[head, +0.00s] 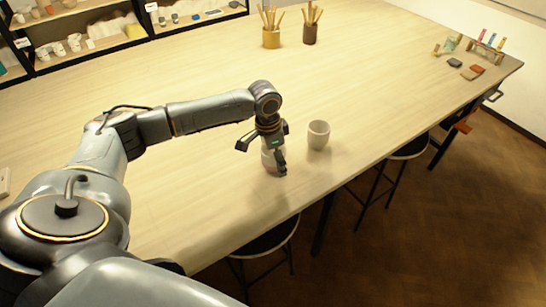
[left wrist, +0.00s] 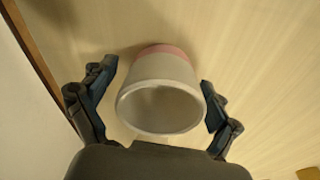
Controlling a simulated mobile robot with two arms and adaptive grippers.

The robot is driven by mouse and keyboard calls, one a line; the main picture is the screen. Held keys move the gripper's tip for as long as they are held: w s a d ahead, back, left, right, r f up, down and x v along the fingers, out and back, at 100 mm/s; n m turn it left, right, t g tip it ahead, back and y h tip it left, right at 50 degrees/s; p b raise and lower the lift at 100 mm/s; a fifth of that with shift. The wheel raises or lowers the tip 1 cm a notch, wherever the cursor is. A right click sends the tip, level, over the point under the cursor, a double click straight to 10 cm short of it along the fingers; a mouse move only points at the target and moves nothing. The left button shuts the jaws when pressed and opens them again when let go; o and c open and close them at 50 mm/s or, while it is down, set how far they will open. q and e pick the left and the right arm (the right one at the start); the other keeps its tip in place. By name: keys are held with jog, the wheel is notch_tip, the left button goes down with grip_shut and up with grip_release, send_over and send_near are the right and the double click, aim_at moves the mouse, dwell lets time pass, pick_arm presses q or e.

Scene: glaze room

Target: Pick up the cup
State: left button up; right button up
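A pale cup with a pink base (left wrist: 155,85) stands on the table, its open mouth facing the left wrist camera. My left gripper (left wrist: 158,80) is open, with one finger on each side of this cup. A small gap shows at the left finger; at the right finger I cannot tell whether it touches. My right gripper is out of view.
The long wooden table (head: 400,60) is mostly clear, its front edge near the cups. A yellow holder (head: 271,38) and a brown holder (head: 310,33) with sticks stand far back. Shelves (head: 90,45) with pottery are at back left. Stools (head: 265,240) stand below the front edge.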

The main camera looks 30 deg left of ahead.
pick_arm(q)
jog(key=c, duration=1.2)
jog(key=shift+r, duration=0.1)
